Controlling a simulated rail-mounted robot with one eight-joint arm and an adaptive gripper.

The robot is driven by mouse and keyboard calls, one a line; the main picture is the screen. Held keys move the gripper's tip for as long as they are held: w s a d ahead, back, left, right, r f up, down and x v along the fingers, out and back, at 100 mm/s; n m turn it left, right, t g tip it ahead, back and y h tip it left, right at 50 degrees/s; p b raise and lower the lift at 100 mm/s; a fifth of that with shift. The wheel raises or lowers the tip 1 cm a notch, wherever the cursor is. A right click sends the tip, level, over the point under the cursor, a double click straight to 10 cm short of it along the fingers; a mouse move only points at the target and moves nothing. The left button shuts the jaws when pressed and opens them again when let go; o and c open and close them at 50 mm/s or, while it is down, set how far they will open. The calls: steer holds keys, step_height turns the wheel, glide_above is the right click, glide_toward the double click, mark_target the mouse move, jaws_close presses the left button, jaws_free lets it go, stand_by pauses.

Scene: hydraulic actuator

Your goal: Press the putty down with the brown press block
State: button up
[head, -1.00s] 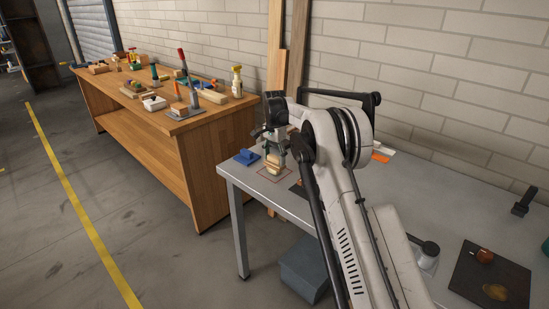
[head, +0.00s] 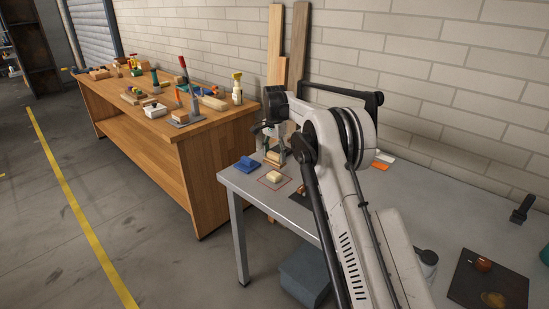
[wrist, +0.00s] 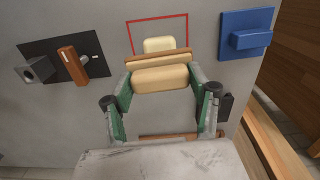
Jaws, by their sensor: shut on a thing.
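The cream putty (head: 274,178) sits inside a red outlined square on the grey table, near its left end. It also shows in the wrist view (wrist: 159,44), partly hidden at its lower edge by the press block. My gripper (wrist: 162,85) is shut on the press block (wrist: 160,78), its green-lined fingers on either side of the pale handle. The block's brown board shows just beyond the handle. In the head view the press block (head: 274,156) is held behind the putty, on the wall side, apart from it. Its exact height above the table is hard to tell.
A blue block with a raised handle (head: 246,164) lies left of the square; it is at the upper right in the wrist view (wrist: 246,34). A dark mat (wrist: 38,52) carries a brown wooden piece (wrist: 73,64) and a grey hollow block (wrist: 34,70). A wooden workbench (head: 165,150) stands left.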

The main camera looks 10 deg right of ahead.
mark_target(274, 164)
steer(key=shift+r, duration=0.95)
steer(key=shift+f, duration=0.1)
steer(key=shift+f+b, duration=1.45)
steer(key=shift+f, duration=1.5)
steer(key=shift+f+b, duration=0.3)
steer(key=shift+f, duration=0.2)
steer(key=shift+r+p, duration=1.35)
steer(key=shift+r, duration=2.15)
